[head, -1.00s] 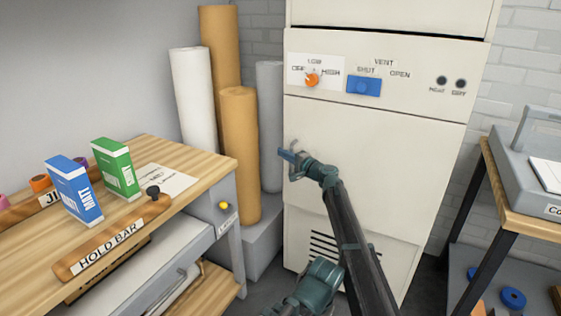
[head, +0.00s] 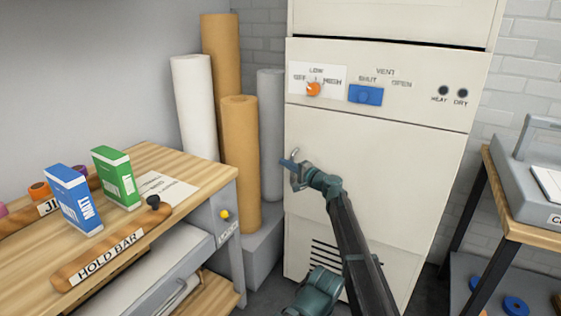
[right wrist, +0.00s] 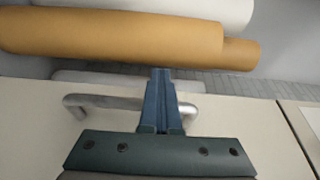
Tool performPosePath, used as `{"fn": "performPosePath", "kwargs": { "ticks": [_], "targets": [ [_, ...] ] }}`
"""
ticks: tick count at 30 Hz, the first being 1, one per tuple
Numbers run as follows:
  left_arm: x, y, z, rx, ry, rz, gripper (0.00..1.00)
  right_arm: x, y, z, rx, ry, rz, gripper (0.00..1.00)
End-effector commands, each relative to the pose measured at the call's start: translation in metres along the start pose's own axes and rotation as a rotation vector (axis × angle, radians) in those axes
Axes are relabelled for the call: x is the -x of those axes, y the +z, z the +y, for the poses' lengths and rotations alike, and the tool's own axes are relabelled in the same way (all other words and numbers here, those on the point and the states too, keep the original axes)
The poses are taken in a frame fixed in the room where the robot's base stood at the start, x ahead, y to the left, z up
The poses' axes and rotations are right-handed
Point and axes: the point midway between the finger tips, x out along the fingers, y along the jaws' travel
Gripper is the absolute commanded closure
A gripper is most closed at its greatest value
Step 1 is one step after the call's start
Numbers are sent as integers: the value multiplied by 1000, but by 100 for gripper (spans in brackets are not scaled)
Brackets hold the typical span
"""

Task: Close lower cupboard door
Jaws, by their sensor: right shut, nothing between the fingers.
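The lower cupboard door (head: 390,160) is the plain cream panel below the control strip of the tall cabinet, with vent slots low down. In the head view it looks flush or nearly so; I cannot tell whether a small gap is left. Its metal handle (head: 294,157) is at the door's left edge and also shows in the right wrist view (right wrist: 85,102). My right gripper (head: 288,164) is shut and empty at the handle. My left gripper is not in view.
Paper rolls (head: 240,165) stand left of the cabinet. A wooden workbench (head: 145,220) with two boxes and a hold bar is at left. A bench with a grey case (head: 535,180) stands at right. Some floor shows between the cabinet and right bench.

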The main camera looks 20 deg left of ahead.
Motion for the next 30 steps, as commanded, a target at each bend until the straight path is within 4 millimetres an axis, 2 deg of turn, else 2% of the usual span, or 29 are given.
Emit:
{"fn": "performPosePath", "kwargs": {
  "ticks": [1,7,15,25,28,30],
  "targets": [
    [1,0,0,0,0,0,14,32,-23,0,4,1,54,100],
    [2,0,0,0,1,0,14,76,-11,-2,5,0,37,100],
    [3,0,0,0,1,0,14,107,1,-4,5,-1,15,100],
    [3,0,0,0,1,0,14,119,8,0,21,16,0,100],
    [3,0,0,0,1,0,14,143,24,17,88,91,-30,100],
    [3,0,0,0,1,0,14,172,42,38,163,187,-70,100]
  ]
}}
